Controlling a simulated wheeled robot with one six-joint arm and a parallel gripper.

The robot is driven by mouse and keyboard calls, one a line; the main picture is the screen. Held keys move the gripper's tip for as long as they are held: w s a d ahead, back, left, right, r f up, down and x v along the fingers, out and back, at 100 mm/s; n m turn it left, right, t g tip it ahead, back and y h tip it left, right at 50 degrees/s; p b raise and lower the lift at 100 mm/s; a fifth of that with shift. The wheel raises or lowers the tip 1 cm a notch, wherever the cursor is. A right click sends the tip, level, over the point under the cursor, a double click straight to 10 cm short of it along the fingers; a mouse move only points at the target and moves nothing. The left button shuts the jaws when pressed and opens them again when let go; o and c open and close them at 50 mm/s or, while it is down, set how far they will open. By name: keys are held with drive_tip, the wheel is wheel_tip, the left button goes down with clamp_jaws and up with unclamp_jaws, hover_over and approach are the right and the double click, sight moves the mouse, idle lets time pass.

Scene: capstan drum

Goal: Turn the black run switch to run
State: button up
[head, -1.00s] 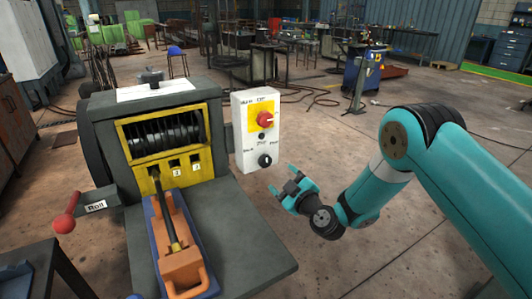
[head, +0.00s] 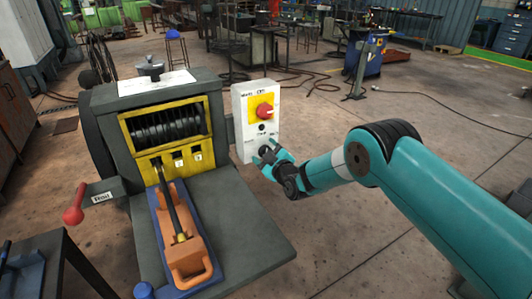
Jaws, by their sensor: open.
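The black run switch (head: 263,150) is the lower knob on the white control box (head: 242,125) at the machine's right side. It is now mostly hidden behind my gripper, so its setting cannot be read. My gripper (head: 266,154) is open, with its teal fingers right at the knob. I cannot tell whether the fingers touch the knob or are around it.
A red rotary switch (head: 264,111) on a yellow plate sits above the knob, with a small black button (head: 262,128) between.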

drive_tip(key=c, duration=0.9)
drive_tip(key=shift+f+m+b, duration=0.1)
drive_tip(key=shift+m+b, duration=0.3)
drive_tip(key=shift+b, duration=0.2)
drive_tip(key=shift+f+m+b, duration=0.1)
drive_tip(key=shift+m+b, duration=0.5)
drive_tip(key=shift+b, duration=0.1)
drive_tip(key=m+b, duration=0.2)
drive_tip(key=shift+b, duration=0.35)
drive_tip(key=m+b, duration=0.3)
drive_tip(key=m, duration=0.1)
drive_tip(key=shift+m+b, duration=0.6)
drive_tip(key=shift+m, duration=0.4)
drive_tip(key=shift+r, duration=0.25)
